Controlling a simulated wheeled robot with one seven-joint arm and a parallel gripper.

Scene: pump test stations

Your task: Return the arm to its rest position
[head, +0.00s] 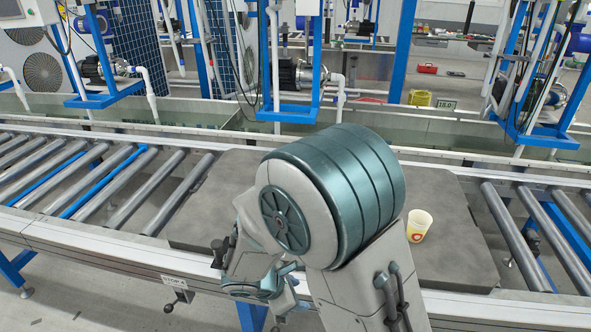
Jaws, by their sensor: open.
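My arm (335,195) fills the middle of the head view, with a large teal and grey joint in front of the conveyor. One link comes up from the bottom edge to this joint. Another runs down and left to the smaller wrist parts (250,285), in front of the conveyor's near rail. I see nothing held.
A dark grey plate (450,240) lies on the roller conveyor (100,180), partly behind my arm. A cream cup with a red and yellow mark (419,225) stands on it, right of my arm. Blue-framed pump stations (290,85) stand behind a long water trough (190,115).

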